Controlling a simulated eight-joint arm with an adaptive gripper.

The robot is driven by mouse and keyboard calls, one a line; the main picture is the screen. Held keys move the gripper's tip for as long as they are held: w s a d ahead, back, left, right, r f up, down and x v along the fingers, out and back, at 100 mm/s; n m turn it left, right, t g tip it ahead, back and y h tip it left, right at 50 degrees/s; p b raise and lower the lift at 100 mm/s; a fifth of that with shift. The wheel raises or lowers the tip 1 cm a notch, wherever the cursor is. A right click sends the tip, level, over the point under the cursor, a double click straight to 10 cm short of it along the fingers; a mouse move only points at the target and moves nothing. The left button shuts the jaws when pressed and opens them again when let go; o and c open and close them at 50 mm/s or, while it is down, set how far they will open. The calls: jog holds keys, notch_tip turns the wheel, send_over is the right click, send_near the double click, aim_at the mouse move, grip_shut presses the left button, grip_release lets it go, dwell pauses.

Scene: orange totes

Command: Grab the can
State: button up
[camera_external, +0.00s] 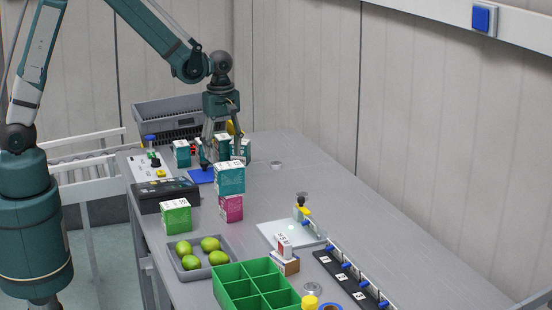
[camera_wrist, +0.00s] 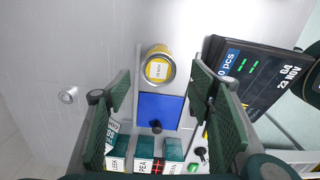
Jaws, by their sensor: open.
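A can with a yellow label (camera_wrist: 158,68) shows in the wrist view, just past the upper edge of a blue pad (camera_wrist: 160,110). Its top faces my camera, and it lies between the lines of my two fingers. My gripper (camera_wrist: 163,95) is open and empty, with the green fingers apart on either side of the pad. In the external view my gripper (camera_external: 223,163) points down over the far end of the table, near the blue pad (camera_external: 201,176). I cannot make out the can there; the stacked boxes may hide it.
A dark scale (camera_wrist: 255,75) stands right of the can. Several small boxes (camera_wrist: 143,155) stand below the pad. In the external view, a teal box (camera_external: 229,178) sits on a pink one (camera_external: 231,207) in front of my gripper.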

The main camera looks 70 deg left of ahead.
jog(key=shift+w+f, duration=0.25)
jog(key=shift+f, duration=0.4)
jog(key=shift+f, duration=1.25)
jog(key=shift+s+f, duration=0.1)
jog(key=shift+f, duration=2.55)
jog(key=c, duration=1.1)
jog(key=shift+c, duration=0.2)
